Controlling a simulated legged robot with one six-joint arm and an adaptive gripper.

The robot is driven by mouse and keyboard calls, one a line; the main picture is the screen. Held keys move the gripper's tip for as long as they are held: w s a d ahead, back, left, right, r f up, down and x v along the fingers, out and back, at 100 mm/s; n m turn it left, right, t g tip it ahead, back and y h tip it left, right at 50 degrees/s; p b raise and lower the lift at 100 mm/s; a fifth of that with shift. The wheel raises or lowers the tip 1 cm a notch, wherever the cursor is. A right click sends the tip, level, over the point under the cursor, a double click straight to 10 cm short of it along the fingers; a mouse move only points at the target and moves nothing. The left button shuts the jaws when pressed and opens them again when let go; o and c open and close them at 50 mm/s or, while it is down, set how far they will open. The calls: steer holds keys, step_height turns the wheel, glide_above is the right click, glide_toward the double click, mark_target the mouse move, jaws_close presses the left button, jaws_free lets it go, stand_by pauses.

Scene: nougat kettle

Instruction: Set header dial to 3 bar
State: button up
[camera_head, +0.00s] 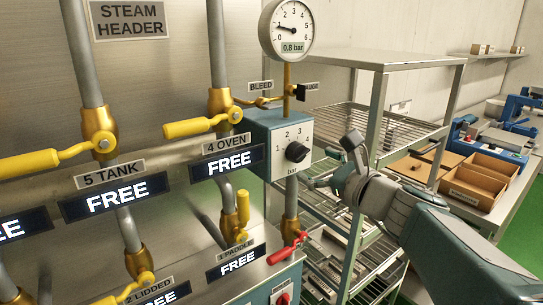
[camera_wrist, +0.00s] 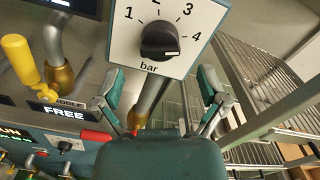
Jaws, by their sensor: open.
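The header dial, a black knob (camera_head: 297,152) on a white plate marked 1 to 4 and "bar", sits on a teal box below the round gauge (camera_head: 286,28), which reads 0.8 bar. In the wrist view the knob (camera_wrist: 160,40) is at upper middle, with a pale mark on its lower right side; the exact setting is hard to tell. My gripper (camera_head: 332,162) is open and empty, just right of the dial plate. In the wrist view its two fingers (camera_wrist: 162,84) are spread below the knob, apart from it.
Yellow-handled valves (camera_head: 200,126) and "FREE" displays (camera_head: 227,163) line the left. A metal shelf rack (camera_head: 385,125) stands behind my arm at the right.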

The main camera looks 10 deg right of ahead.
mark_target(304, 158)
steer(key=shift+x, duration=2.25)
steer(key=shift+d, duration=0.1)
steer(key=c, duration=1.1)
